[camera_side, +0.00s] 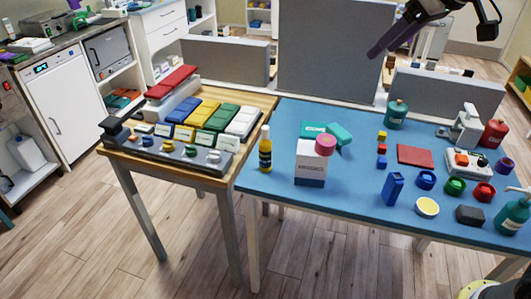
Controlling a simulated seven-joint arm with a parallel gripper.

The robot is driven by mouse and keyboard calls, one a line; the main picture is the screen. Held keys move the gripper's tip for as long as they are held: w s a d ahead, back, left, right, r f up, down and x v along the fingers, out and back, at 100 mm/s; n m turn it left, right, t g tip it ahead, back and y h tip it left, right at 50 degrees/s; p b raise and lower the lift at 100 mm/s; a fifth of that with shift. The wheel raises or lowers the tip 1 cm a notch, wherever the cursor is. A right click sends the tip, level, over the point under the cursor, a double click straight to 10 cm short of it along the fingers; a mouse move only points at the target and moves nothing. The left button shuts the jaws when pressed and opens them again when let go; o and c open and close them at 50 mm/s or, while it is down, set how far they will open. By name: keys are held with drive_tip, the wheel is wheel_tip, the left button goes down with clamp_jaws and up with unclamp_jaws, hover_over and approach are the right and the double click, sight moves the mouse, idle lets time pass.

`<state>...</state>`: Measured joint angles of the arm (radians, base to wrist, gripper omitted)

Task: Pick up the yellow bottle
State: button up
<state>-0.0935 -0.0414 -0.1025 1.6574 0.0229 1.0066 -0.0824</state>
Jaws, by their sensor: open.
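The yellow bottle (265,152) stands upright at the left edge of the blue table (275,190). My gripper (432,22) is at the top right, partly cut off by the picture's edge. It is open, high above the table's far side and well away from the bottle. Nothing hides the bottle.
A white box (311,168) with a pink roll (325,145) on top stands just right of the bottle. A wooden table (255,105) with trays of coloured blocks adjoins on the left. Jars, small blocks and pots crowd the right. Grey panels (330,60) stand behind.

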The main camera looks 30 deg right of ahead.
drive_tip(key=w+a+f, duration=0.3)
drive_tip(key=w+a, duration=0.1)
drive_tip(key=w, duration=0.7)
drive_tip(key=n+g, duration=0.2)
drive_tip(key=g, duration=0.1)
hover_over(266, 128)
drive_tip(key=s, duration=0.2)
drive_tip(key=shift+y, duration=0.3)
drive_tip(key=f, duration=2.1)
drive_tip(key=shift+w+d+f, duration=0.2)
drive_tip(key=shift+d+f, duration=0.1)
drive_tip(key=shift+f, duration=0.1)
drive_tip(key=shift+x, duration=3.15)
drive_tip(key=shift+s+d+f, duration=0.1)
drive_tip(key=shift+s+d, duration=0.05)
drive_tip(key=shift+c, duration=0.2)
clamp_jaws()
